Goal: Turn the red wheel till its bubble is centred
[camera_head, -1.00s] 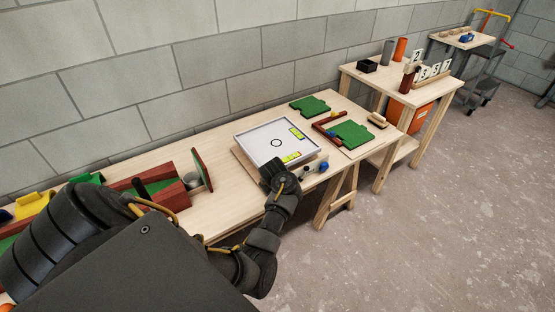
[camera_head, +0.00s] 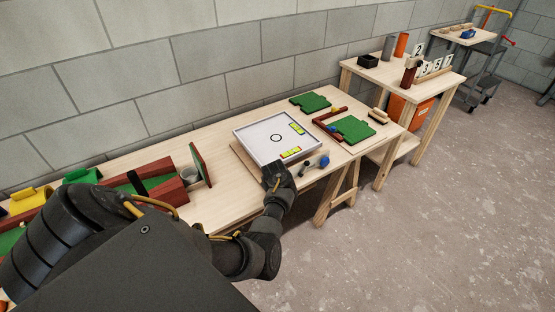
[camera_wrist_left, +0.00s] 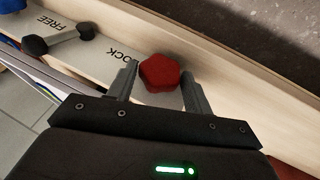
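The red wheel (camera_wrist_left: 160,72), a lobed knob, shows in the left wrist view between the fingertips of my left gripper (camera_wrist_left: 160,84). The fingers stand apart, one on each side of the wheel, with narrow gaps seeming to show. In the head view my left gripper (camera_head: 277,180) is at the near edge of the white levelling tray (camera_head: 262,147) and hides the wheel. Two yellow-green vials, one at the right (camera_head: 297,129) and one at the near side (camera_head: 290,153), lie on the tray; their bubbles are too small to place. My right gripper is out of view.
A black-knobbed lever (camera_wrist_left: 62,38) lies beside FREE and partly hidden LOCK lettering. A blue knob (camera_head: 324,160) is right of my gripper. Green boards (camera_head: 353,129) lie to the right, and a reddish-brown box (camera_head: 163,187) stands left on the table.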

